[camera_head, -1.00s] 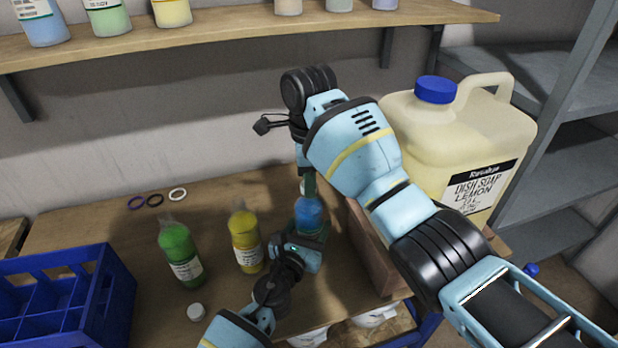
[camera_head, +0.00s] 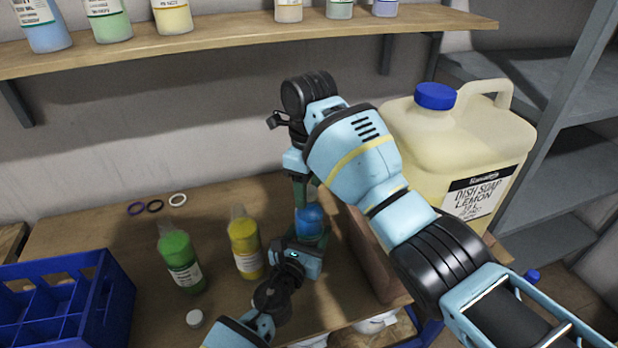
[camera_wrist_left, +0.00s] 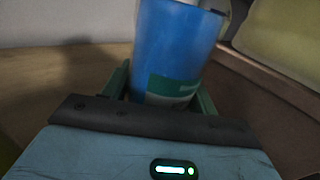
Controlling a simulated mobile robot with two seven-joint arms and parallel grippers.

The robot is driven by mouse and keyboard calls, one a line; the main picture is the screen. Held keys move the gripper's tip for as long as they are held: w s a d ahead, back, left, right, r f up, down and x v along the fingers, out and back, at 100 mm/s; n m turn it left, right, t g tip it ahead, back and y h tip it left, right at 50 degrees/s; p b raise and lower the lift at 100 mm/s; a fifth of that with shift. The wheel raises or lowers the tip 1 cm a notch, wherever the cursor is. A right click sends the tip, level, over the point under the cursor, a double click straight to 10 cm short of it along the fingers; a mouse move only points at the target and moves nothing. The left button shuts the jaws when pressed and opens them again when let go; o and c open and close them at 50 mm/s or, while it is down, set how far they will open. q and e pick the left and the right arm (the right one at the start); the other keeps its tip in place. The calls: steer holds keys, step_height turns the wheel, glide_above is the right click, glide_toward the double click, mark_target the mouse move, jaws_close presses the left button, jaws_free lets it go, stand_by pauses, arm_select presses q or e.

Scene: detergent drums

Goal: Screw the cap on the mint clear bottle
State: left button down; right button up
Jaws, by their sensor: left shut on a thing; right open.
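A bottle with blue contents (camera_head: 311,219) stands upright on the wooden table, partly hidden by my arms. In the left wrist view the blue bottle (camera_wrist_left: 178,45) fills the space between the green fingers, its green and white label facing me. My left gripper (camera_head: 308,240) is shut around its lower body. My right gripper (camera_head: 304,192) is open, pointing down at the bottle's top. The neck is mostly hidden, so I cannot tell whether a cap is there. A white cap (camera_head: 194,318) lies near the table's front edge. No label is readable as mint clear.
A green bottle (camera_head: 181,260) and a yellow bottle (camera_head: 245,246) stand left of my left gripper. A blue crate (camera_head: 110,310) is at far left. A large lemon dish soap jug (camera_head: 455,150) is at right, beside a brown box (camera_head: 372,260).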

steer(key=shift+w+r, duration=0.15)
steer(key=shift+r, duration=1)
step_height(320, 180, up, 10)
steer(key=shift+f, duration=0.15)
arm_select(q)
steer(key=shift+c, duration=1.8)
jaws_free()
steer(key=shift+s+a, duration=0.25)
steer(key=shift+s, duration=0.25)
steer(key=p+v, duration=0.1)
steer(key=v, duration=0.4)
steer(key=shift+s+a, duration=0.15)
steer(key=shift+s, duration=0.2)
steer(key=shift+s+a, duration=0.15)
steer(key=shift+s, duration=0.3)
arm_select(e)
steer(key=shift+t, duration=0.3)
steer(key=r, duration=0.2)
steer(key=s+r, duration=0.1)
steer(key=r, duration=0.1)
steer(key=shift+r, duration=0.2)
